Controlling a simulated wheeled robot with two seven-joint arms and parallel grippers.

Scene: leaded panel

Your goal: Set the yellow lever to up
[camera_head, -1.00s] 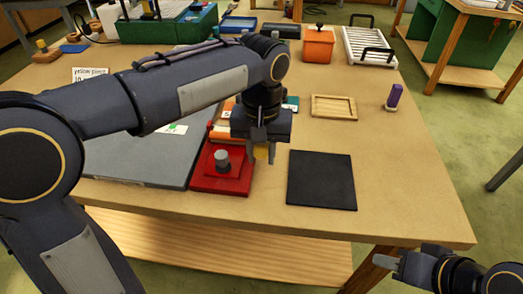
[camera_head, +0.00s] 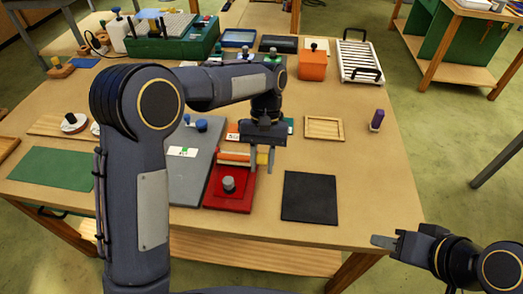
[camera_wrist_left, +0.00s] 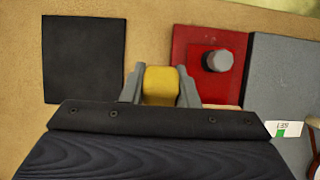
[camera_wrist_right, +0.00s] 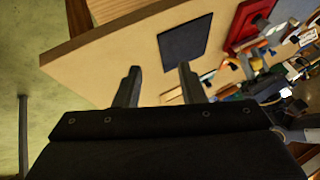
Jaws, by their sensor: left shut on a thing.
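The yellow lever (camera_head: 262,158) is at the right edge of a red base (camera_head: 213,194) on the bench. In the left wrist view the yellow lever (camera_wrist_left: 160,84) fills the space between the two grey fingers. My left gripper (camera_head: 262,160) is shut on it, pointing down; the fingers and hand hide part of the lever. The red base also carries a grey round knob (camera_head: 228,184). My right gripper (camera_head: 384,242) is open and empty off the front right of the bench; its fingers (camera_wrist_right: 160,84) are apart in the right wrist view.
A black mat (camera_head: 310,197) lies right of the red base and a grey panel (camera_head: 190,180) lies to its left. A wooden tray (camera_head: 323,128), a purple-topped piece (camera_head: 377,119) and an orange box (camera_head: 312,66) are farther back. The bench's front right is clear.

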